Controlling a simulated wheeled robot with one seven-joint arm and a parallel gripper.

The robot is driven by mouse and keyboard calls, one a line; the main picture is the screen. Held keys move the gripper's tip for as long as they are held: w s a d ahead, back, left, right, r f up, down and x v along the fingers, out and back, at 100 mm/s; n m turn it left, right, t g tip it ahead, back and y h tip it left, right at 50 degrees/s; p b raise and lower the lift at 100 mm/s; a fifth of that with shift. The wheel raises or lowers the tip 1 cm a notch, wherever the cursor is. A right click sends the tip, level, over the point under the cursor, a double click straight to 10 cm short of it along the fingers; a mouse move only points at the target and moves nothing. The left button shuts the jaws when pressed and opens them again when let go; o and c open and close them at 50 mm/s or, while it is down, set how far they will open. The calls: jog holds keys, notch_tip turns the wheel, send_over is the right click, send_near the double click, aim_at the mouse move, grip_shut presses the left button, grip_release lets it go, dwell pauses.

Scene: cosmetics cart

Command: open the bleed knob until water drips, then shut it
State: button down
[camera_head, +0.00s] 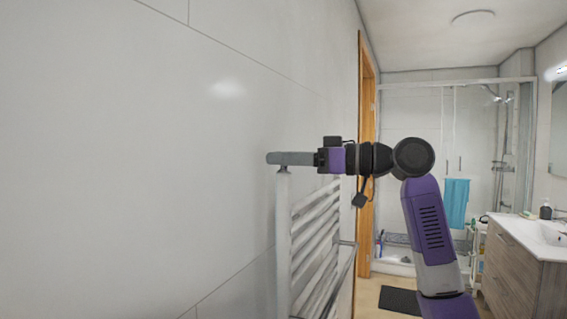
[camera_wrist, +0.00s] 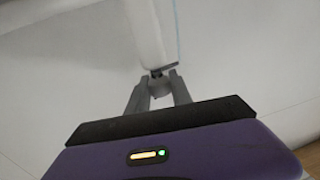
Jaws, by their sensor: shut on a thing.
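My gripper (camera_head: 272,158) is at the top left corner of the white towel radiator (camera_head: 284,215), against the tiled wall. In the wrist view my gripper (camera_wrist: 158,80) has its two grey fingers closed in around a small dark part, the bleed knob (camera_wrist: 156,73), at the end of the radiator's white upright (camera_wrist: 146,30). The fingers hide most of the knob, and in the head view it is hidden behind them. I see no water drops in either view.
The tiled wall (camera_head: 130,150) runs close along the left. A wooden door frame (camera_head: 367,150) stands behind the radiator. At the right are a washbasin cabinet (camera_head: 520,265), a blue towel (camera_head: 456,203) and a dark floor mat (camera_head: 400,301).

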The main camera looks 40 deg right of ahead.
jog(key=m+t+h, duration=0.1)
jog(key=m+h, duration=0.1)
jog(key=h, duration=0.2)
jog(key=m+t+h, duration=0.1)
jog(key=m+h, duration=0.2)
jog(key=shift+a+r+h+b, duration=0.1)
jog(key=shift+a+h+b, duration=0.05)
jog(key=shift+h+b, duration=0.25)
jog(key=m+h, duration=0.2)
jog(key=h, duration=0.2)
jog(key=shift+m, duration=0.4)
jog(key=shift+m+g+h+p, duration=0.55)
jog(key=shift+m+h, duration=0.65)
jog(key=shift+h, duration=0.6)
jog(key=shift+m+g+h, duration=0.25)
jog(key=shift+m+h, duration=0.05)
jog(key=shift+h, duration=0.1)
jog(key=c, duration=1.1)
grip_release()
jog(key=shift+c, duration=0.2)
jog(key=shift+s, duration=0.1)
